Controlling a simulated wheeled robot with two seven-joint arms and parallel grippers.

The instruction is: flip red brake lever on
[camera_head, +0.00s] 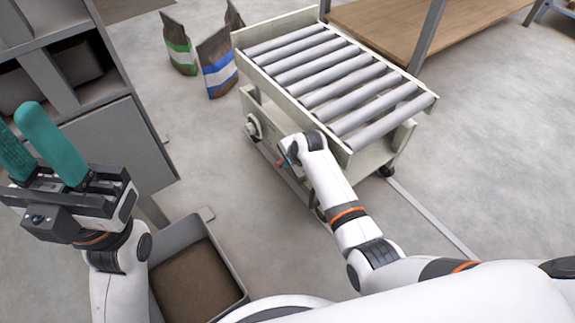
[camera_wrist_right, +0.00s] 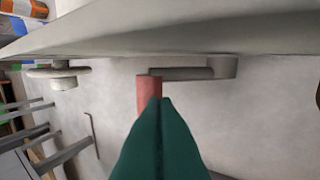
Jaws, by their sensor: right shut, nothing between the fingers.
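The red brake lever handle (camera_wrist_right: 149,94) shows in the right wrist view, on a grey bar (camera_wrist_right: 182,74) that runs to a round pivot under the roller conveyor's edge. My right gripper (camera_wrist_right: 160,102) is shut and empty, its green fingertips right at the red handle and overlapping it in the picture. I cannot tell whether they touch. In the head view a small red tip (camera_head: 283,163) shows beside my right wrist, at the side of the roller conveyor (camera_head: 258,72); the wrist hides the rest. My left gripper (camera_head: 17,122) is open and empty at the far left, away from the conveyor.
A pale round knob (camera_head: 253,125) sits on the conveyor's side, left of my right wrist. Bags with green (camera_head: 180,52) and blue (camera_head: 219,72) bands stand behind. A grey bin (camera_head: 222,262) with brown contents is at the lower left, below grey shelving (camera_head: 122,140).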

